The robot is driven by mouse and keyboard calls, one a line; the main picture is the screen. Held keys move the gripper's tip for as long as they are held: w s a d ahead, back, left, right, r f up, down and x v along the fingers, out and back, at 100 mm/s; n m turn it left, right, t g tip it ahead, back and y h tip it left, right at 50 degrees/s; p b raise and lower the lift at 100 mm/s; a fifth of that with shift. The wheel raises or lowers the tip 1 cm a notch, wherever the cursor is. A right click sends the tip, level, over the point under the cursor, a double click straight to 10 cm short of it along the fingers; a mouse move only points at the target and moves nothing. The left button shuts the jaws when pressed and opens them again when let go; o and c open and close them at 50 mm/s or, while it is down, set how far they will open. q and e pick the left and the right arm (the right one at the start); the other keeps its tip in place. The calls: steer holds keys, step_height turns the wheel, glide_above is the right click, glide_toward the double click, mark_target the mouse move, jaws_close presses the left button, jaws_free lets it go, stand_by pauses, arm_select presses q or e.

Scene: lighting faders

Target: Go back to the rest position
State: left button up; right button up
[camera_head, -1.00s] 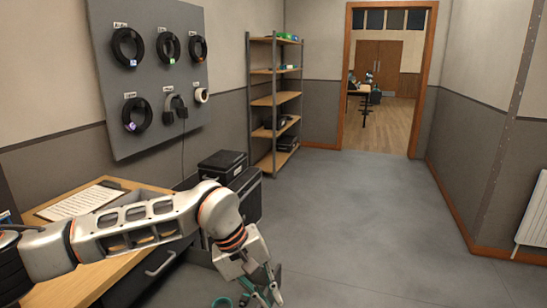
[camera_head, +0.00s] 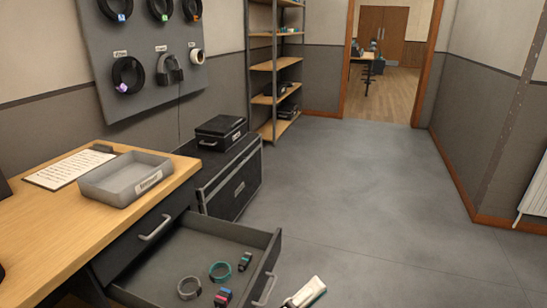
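A small dark piece shows at the left edge. My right gripper is not in view. The drawer (camera_head: 232,229) holds a grey ring (camera_head: 189,288), a teal ring (camera_head: 220,271), a small dark-teal item (camera_head: 245,261) and a red-and-blue item (camera_head: 223,297).
The wooden desk (camera_head: 60,228) bears a grey labelled tray (camera_head: 92,194) and a clipboard (camera_head: 70,169). Black cases (camera_head: 230,180) stand beyond it. A pegboard (camera_head: 108,65) with headphones and a shelf (camera_head: 275,65) line the wall. The floor (camera_head: 370,200) on the right is clear.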

arm_select(q)
steer(key=a+f+n+t+y+b, duration=0.2)
steer(key=a+f+n+t+y, duration=0.2)
steer(key=a+f+n+y, duration=1.15)
steer(key=s+a+f+n+g+y+b, duration=0.1)
steer(key=s+a+f+n+g, duration=0.2)
steer(key=s+a+f+n, duration=0.35)
steer(key=s+a+f+n+g, duration=0.3)
steer(key=s+f+n, duration=0.3)
steer(key=f, duration=0.4)
steer(key=shift+m+y, duration=0.25)
steer(key=shift+m, duration=0.15)
steer(key=r+p, duration=0.2)
steer(key=p, duration=0.3)
steer(key=s+r+p, duration=0.1)
steer(key=p, duration=0.4)
steer(key=a+r+p, duration=0.1)
steer(key=r+p, duration=0.1)
steer(key=p, duration=0.3)
steer(key=shift+s+r, duration=0.25)
steer(key=shift+r, duration=0.1)
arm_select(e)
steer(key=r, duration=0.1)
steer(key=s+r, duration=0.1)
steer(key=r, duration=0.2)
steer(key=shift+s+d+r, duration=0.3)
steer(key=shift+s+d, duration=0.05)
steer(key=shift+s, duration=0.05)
